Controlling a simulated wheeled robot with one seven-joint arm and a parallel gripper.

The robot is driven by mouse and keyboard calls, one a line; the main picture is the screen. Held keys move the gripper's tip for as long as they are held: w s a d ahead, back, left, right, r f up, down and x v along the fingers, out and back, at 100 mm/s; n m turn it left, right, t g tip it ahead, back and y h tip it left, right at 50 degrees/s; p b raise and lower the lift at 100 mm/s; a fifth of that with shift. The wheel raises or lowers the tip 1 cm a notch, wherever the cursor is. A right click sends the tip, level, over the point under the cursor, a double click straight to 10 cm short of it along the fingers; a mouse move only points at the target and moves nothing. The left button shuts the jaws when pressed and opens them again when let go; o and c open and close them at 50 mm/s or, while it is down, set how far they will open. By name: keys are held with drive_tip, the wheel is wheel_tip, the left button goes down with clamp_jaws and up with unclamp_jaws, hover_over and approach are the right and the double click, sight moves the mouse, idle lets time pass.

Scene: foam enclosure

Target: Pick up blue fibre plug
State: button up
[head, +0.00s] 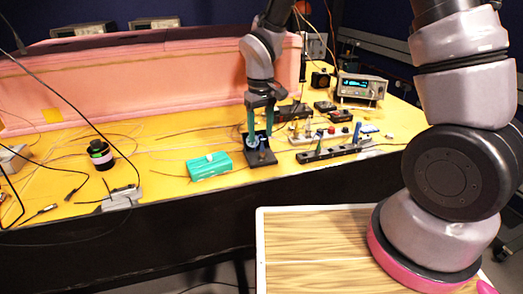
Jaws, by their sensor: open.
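My gripper (260,137) points down over the yellow bench, its two teal fingers apart. It is just above a small black block (262,158) near the bench's front edge. A small blue patch shows low between the fingers at the block; it may be the blue fibre plug, but it is too small to tell. I cannot tell whether the fingers touch it. Another small blue and white item (368,128) lies to the right, behind a black strip (335,152) with upright green and dark parts.
A teal box (210,167) lies just left of the gripper. A black-and-green spool (100,154) and a grey clamp-like piece (121,198) stand farther left among loose cables. A pink foam wall (150,85) closes the back. An instrument (361,88) stands back right.

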sight(262, 147)
drive_tip(key=f, duration=0.5)
drive_tip(key=shift+d, duration=0.25)
clamp_jaws()
